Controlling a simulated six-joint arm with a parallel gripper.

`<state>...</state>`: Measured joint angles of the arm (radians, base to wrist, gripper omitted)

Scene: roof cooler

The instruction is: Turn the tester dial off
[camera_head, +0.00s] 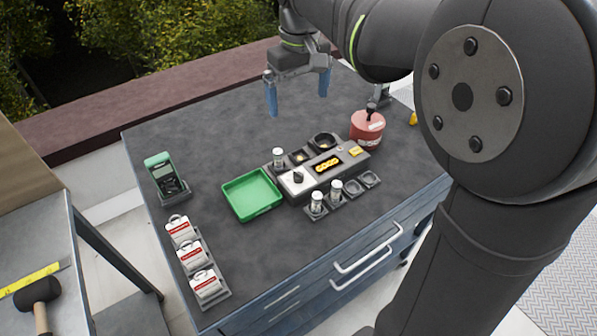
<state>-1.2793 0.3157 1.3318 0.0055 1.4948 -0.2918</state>
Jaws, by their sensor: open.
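A grey tester box (289,188) sits near the middle of the dark worktop, with a black dial (298,177) on a pale panel at its left end. A lit yellow display (327,165) is right of the dial. The dial's exact setting is too small to read. A green handheld meter (165,177) with its own small round dial stands at the left of the worktop. My gripper (298,89) is open and empty, its two blue fingers spread wide above the back of the worktop. It is behind the tester box and apart from it.
A green tray (251,195) lies left of the tester box. A red canister (367,129) stands behind its right end. Small jars (316,203) stand in front and behind. Red-and-white padlock-like tags (192,254) line the left front. The back left worktop is clear.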

